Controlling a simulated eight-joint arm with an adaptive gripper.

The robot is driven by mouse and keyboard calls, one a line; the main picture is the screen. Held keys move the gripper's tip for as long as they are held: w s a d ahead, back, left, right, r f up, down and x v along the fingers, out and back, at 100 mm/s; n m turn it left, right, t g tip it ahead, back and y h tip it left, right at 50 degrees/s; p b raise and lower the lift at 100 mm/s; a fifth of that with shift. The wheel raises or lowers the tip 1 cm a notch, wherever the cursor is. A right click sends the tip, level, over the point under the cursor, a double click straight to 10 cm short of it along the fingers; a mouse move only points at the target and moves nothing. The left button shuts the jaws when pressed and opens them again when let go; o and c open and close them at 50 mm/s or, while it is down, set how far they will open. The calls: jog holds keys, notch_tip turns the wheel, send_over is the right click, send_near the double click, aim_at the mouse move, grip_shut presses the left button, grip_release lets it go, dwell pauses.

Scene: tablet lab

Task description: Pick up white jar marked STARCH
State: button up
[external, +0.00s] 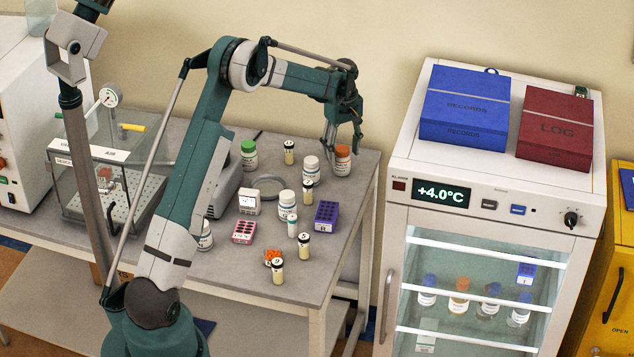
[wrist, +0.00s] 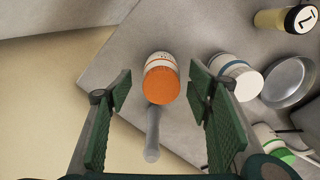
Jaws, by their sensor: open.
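Several white jars stand on the grey bench, with labels too small to read, so I cannot tell which is marked STARCH. They include an orange-capped jar (external: 342,161), a white-capped jar (external: 311,169) just left of it, another white-capped jar (external: 287,204) and a green-capped jar (external: 249,155). One more jar (external: 206,238) is partly hidden by my arm. My gripper (external: 342,147) is open above the orange-capped jar. In the wrist view that jar (wrist: 161,78) shows between the spread fingers (wrist: 160,98), beyond their tips; a white-capped jar (wrist: 238,80) is behind the right finger.
Small vials (external: 304,246), a purple rack (external: 326,216), a pink rack (external: 243,232), a white timer-like box (external: 249,202) and a round dish (external: 269,187) crowd the bench (external: 350,220). A fridge (external: 450,145) stands to the right. The bench's right edge is near the orange-capped jar.

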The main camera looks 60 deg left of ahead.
aim_at(341, 164)
jog(key=shift+s+f, duration=0.1)
jog(key=shift+f, duration=2.55)
jog(key=c, duration=1)
